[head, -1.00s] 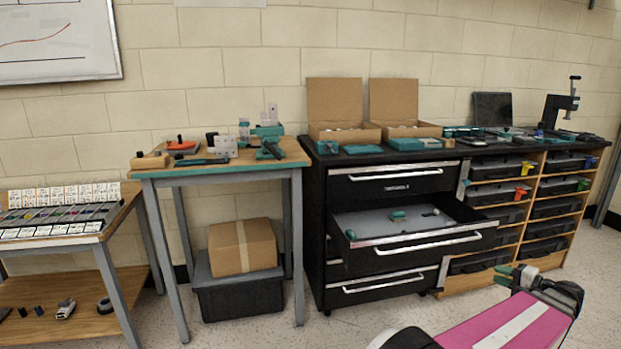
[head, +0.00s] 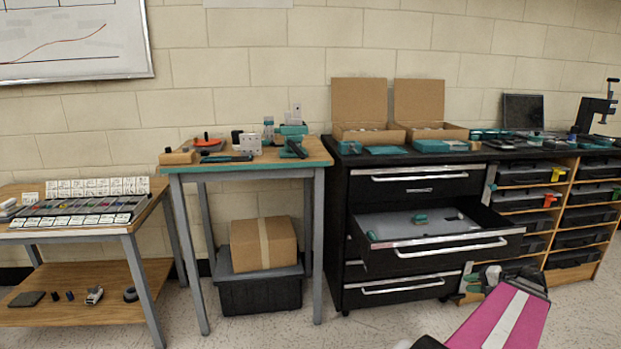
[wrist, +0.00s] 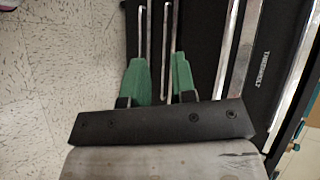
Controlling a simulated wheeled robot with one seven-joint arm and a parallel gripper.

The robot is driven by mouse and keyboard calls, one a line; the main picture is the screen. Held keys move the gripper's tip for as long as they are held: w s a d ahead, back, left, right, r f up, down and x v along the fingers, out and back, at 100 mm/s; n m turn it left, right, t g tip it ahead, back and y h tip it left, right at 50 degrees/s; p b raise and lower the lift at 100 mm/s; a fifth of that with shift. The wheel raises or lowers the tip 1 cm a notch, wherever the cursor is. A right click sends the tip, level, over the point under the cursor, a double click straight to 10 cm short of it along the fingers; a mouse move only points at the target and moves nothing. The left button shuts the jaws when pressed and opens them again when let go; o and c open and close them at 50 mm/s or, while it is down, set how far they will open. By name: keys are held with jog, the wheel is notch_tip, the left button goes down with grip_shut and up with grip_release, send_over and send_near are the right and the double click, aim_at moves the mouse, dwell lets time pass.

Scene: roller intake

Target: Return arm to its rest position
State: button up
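My arm's pink link (head: 497,322) reaches up from the bottom right of the head view. My gripper (wrist: 158,66) shows in the wrist view as two green fingers standing apart, with nothing visible between them. The gripper is small and partly hidden by the arm in the head view, low in front of the cabinet's right side. In the wrist view, the fingers are over the dark drawer fronts with long metal handles (wrist: 232,45) and the speckled floor.
The black drawer cabinet (head: 415,188) has its middle drawer (head: 440,238) pulled out, with small items inside. A shelf of dark bins (head: 531,175) stands right of it. A workbench (head: 245,170) and a low table (head: 85,232) stand left. The floor in front is clear.

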jog(key=w+a+f+n+g+h, duration=0.1)
jog(key=a+f+n+g+h, duration=0.1)
jog(key=a, duration=1)
jog(key=w+a+f+n+g+h, duration=0.2)
jog(key=a+f+n+g+h, duration=0.1)
jog(key=a, duration=1)
jog(key=w+a+f+n+g+h, duration=0.1)
jog(key=a+f+n+g+h, duration=0.2)
jog(key=a, duration=1)
jog(key=f+n+g, duration=0.1)
jog(key=n, duration=0.1)
jog(key=shift+w+n, duration=0.3)
jog(key=shift+n, duration=0.1)
